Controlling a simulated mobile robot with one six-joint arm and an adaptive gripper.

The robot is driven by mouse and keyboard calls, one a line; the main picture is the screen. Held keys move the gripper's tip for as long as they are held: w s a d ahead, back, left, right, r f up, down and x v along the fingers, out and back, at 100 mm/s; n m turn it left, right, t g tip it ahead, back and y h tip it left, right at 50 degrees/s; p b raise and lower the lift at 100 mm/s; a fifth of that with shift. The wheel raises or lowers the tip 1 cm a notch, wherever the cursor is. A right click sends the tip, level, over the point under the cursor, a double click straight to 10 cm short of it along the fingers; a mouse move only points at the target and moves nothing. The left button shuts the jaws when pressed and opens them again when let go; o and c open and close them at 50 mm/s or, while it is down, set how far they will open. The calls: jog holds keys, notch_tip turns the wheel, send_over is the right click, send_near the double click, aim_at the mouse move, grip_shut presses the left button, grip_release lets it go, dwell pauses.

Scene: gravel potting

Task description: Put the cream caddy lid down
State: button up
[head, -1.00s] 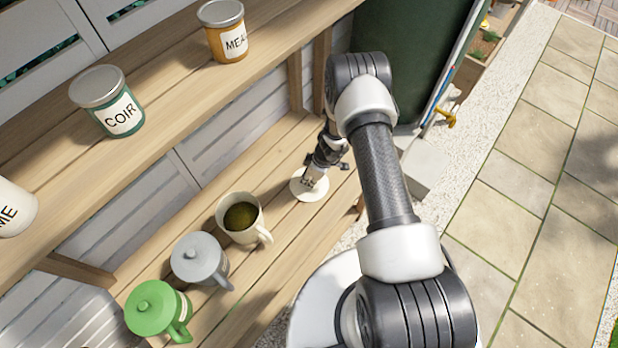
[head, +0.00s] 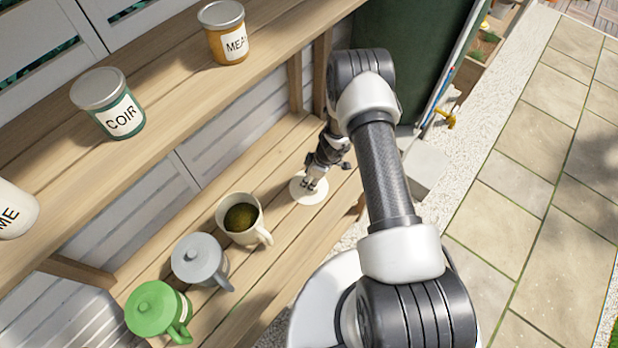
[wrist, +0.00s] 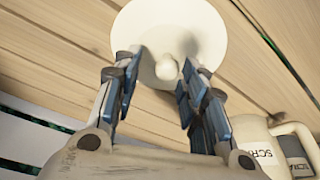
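The cream lid (head: 309,196) is a round disc lying flat on the lower wooden shelf, to the right of the open cream caddy (head: 260,232). In the wrist view the lid (wrist: 200,30) shows its small round knob between my fingertips. My gripper (wrist: 160,75) is open, its blue-padded fingers on either side of the knob with a gap showing. In the head view my gripper (head: 312,183) is just above the lid. The cream caddy is uncovered, with dark greenish contents; its labelled side (wrist: 258,145) shows in the wrist view.
A grey lidded caddy (head: 198,258) and a green lidded caddy (head: 155,308) stand left of the cream one. Labelled tins, including the COIR tin (head: 112,108) and an orange tin (head: 225,38), stand on the upper shelf (head: 185,90) above.

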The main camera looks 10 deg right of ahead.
jog(key=p+v, duration=0.2)
jog(key=v, duration=0.9)
notch_tip(320, 180, up, 14)
jog(key=m+t, duration=0.1)
send_over(318, 186)
jog(key=w+a, duration=0.2)
jog(key=a, duration=0.1)
jog(key=s+a+r+m, duration=0.1)
jog(key=s+r, duration=0.1)
jog(key=r, duration=0.5)
jog(key=s+a+r+m, duration=0.1)
jog(key=s+a+r, duration=0.1)
jog(key=r, duration=0.5)
jog(key=s+r+m+t, duration=0.1)
jog(key=s+r+m, duration=0.3)
jog(key=s+r, duration=0.8)
jog(key=s+d+r+m+h, duration=0.1)
jog(key=s+r+m, duration=0.1)
jog(key=s, duration=0.4)
jog(key=s+d+r+m+t+h, duration=0.1)
jog(key=s+d+r+m, duration=0.1)
jog(key=s, duration=0.4)
jog(key=shift+s+d+m+h, duration=0.2)
jog(key=shift+m+h, duration=0.1)
jog(key=shift+h, duration=0.1)
jog(key=shift+w, duration=0.1)
